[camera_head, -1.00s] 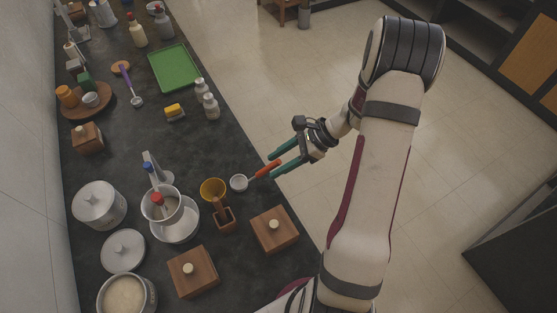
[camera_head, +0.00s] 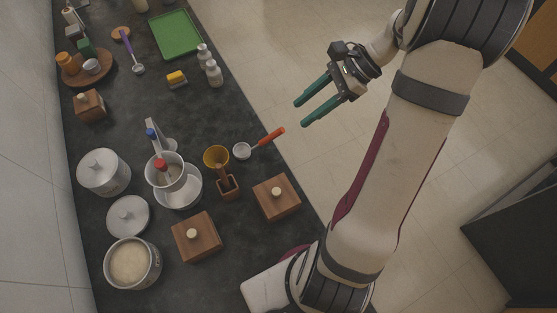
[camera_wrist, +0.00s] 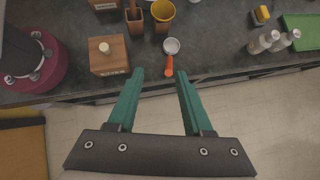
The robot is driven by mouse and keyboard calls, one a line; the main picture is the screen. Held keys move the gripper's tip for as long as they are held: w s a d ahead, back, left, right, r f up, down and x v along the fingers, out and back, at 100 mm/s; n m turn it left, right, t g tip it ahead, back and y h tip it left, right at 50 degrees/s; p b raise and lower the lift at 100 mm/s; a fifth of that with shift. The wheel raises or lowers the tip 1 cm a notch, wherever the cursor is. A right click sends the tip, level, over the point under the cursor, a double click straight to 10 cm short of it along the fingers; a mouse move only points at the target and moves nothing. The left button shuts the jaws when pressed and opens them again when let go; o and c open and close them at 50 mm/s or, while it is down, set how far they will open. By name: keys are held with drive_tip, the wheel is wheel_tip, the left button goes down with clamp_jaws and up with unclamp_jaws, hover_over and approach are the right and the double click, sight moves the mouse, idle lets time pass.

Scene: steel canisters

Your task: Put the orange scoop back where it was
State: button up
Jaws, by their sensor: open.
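The orange scoop (camera_head: 268,138) lies on the dark counter near its front edge, to the right of the yellow cup. Its round pale bowl points left toward the cup, and its orange handle points right toward the edge. In the wrist view the scoop (camera_wrist: 169,64) lies ahead of the fingers, apart from them, with its handle toward me. My gripper (camera_head: 308,113) is open and empty, out past the counter edge above the floor. Its two teal fingers also show in the wrist view (camera_wrist: 156,82), with nothing between them.
A yellow cup (camera_head: 216,156), a wooden holder (camera_head: 228,186) and a knobbed wooden box (camera_head: 270,203) stand near the scoop. An open canister (camera_head: 129,268), a lidded canister (camera_head: 100,174) and a loose lid (camera_head: 127,216) are farther left. White bottles (camera_head: 214,74) stand toward the back.

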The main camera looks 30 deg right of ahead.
drive_tip(key=s+a+r+n+g+h, duration=0.1)
drive_tip(key=s+a+r+n+g, duration=0.1)
drive_tip(key=a+r+n, duration=0.35)
drive_tip(key=s+a+n+h, duration=0.5)
drive_tip(key=s+a+n, duration=0.4)
drive_tip(key=s+a, duration=0.3)
drive_tip(key=s, duration=0.2)
drive_tip(key=shift+s+a+f+n+g, duration=0.3)
drive_tip(key=shift+s+a+f+n, duration=0.05)
drive_tip(key=shift+f, duration=0.05)
